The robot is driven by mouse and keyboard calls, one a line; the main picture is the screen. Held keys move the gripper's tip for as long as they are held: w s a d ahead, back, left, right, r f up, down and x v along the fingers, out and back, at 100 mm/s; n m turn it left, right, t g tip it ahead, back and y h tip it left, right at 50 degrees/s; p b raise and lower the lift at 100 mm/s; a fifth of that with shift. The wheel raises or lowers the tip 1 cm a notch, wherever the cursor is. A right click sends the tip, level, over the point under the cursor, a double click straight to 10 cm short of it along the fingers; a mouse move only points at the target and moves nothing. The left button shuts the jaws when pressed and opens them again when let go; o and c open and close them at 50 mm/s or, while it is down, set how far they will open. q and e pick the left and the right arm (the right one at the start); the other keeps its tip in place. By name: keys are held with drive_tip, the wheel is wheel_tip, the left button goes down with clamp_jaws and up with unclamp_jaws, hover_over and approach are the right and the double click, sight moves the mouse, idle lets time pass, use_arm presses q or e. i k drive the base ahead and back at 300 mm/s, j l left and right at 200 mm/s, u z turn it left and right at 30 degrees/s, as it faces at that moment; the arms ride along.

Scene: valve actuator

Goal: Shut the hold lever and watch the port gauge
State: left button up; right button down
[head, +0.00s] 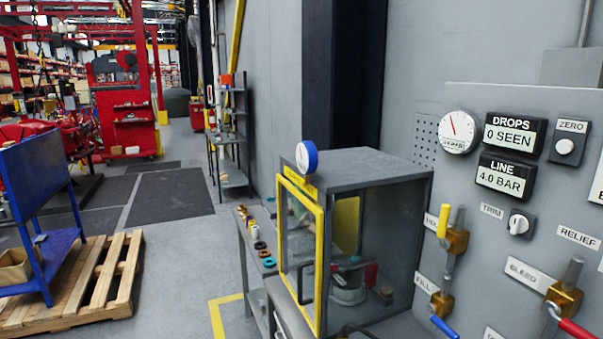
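A lever with a yellow handle (443,221) points up from a brass valve on the grey panel at the right. The label beside it is mostly hidden, so I cannot read whether it says hold. A round white dial gauge (459,132) with a red needle pointing up and left sits above it; its caption is too small to read. A second round face with a blue rim (307,157) stands on top of the glazed cabinet, turned partly away. I cannot tell which is the port gauge. Neither of my grippers is in view.
The panel also carries a blue lever (444,326) near FILL, a red lever (578,331) near BLEED, a DROPS display (515,132) reading 0 SEEN and a LINE display (503,176) reading 4.0 BAR. The glazed cabinet (372,166) with its yellow-framed door stands left of it.

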sight(445, 244)
drive_tip(key=i+j+z, duration=0.15)
drive_tip(key=j, duration=0.15)
drive_tip(key=i+j+z, duration=0.2)
drive_tip(key=j, duration=0.15)
drive_tip(key=i+j+z, duration=0.15)
drive_tip(key=j, duration=0.2)
drive_tip(key=j+z, duration=0.2)
drive_tip(key=j, duration=0.15)
